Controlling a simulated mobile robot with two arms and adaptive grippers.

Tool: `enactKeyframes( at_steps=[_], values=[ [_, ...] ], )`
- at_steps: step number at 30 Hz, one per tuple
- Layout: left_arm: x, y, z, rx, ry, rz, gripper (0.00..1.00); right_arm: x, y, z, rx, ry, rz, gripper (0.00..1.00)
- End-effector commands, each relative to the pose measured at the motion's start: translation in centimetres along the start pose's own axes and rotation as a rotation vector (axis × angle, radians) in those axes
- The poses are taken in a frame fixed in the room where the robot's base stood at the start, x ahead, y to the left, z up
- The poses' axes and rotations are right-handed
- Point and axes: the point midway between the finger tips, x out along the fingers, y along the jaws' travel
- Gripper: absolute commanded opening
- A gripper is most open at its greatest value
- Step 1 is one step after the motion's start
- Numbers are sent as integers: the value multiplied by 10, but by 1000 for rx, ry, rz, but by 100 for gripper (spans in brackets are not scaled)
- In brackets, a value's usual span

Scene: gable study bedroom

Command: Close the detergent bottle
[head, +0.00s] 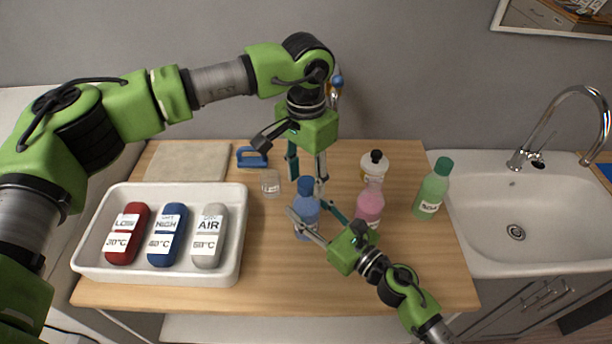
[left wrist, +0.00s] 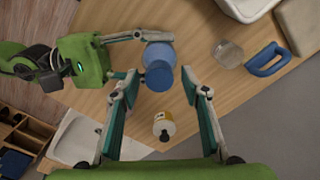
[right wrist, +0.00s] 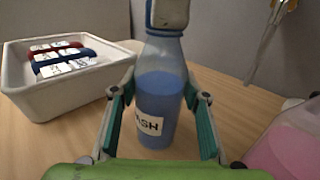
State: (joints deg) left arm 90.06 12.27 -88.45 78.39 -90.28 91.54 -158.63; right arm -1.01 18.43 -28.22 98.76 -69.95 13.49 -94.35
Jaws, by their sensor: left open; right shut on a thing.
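The blue detergent bottle (head: 306,217) stands upright on the wooden counter, with a "...ASH" label in the right wrist view (right wrist: 149,125). A blue cap (head: 306,185) sits on its top; I cannot tell how tight it is. My right gripper (head: 306,204) is shut on the bottle's body from the right front. My left gripper (head: 307,178) points down from above and is open, its fingers on either side of the cap, which shows between them in the left wrist view (left wrist: 159,77). In the right wrist view a grey finger hides most of the cap.
A pink bottle (head: 370,206), a black-capped white bottle (head: 374,169) and a green bottle (head: 431,192) stand to the right. A clear glass (head: 271,184) and blue-handled item (head: 251,158) are behind left. A sink (head: 512,255) is far right.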

Motion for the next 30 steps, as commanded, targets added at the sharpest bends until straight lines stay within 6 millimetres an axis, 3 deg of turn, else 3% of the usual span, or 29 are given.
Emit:
enactKeyframes(
  at_steps=[12, 23, 30],
  values=[
    [-42, 0, 0, 0, 1, 0, 42, 0, 0, -1, 2, 1, 1, 0],
    [-45, 0, 0, -11, -1, 0, 39, 0, 0, 0, 2, 1, 1, 0],
    [-47, 0, 0, -243, -1, 0, 39, 0, 0, 0, 2, 0, 1, 0]
  ],
)
